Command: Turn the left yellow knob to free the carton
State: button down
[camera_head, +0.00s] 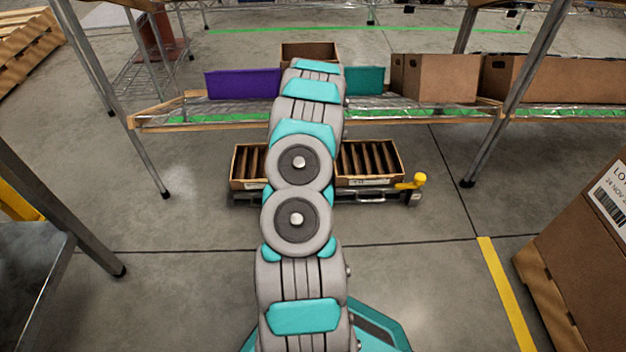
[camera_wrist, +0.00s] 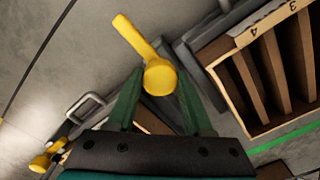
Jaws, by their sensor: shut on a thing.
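A yellow knob (camera_wrist: 160,76) with a yellow lever pointing up and left in the wrist view sits between the green fingers of my gripper (camera_wrist: 158,90). My gripper is shut on it. In the head view this knob and my gripper are hidden behind my arm. A brown carton with dark slats (camera_head: 369,160) shows on both sides of my arm; its middle is hidden, so I cannot tell whether it is one carton or two. A slatted carton also shows at the right of the wrist view (camera_wrist: 262,72).
Another yellow knob (camera_head: 410,182) is at the right end of the low metal base, also at lower left in the wrist view (camera_wrist: 42,161). A metal handle (camera_wrist: 86,107) lies between the knobs. A wire shelf (camera_head: 450,115) with bins stands above. A tall carton (camera_head: 585,255) stands right.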

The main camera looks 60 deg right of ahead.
jog(key=shift+c, duration=1.4)
grip_release()
jog(key=shift+r, duration=3.85)
jog(key=shift+r, duration=0.1)
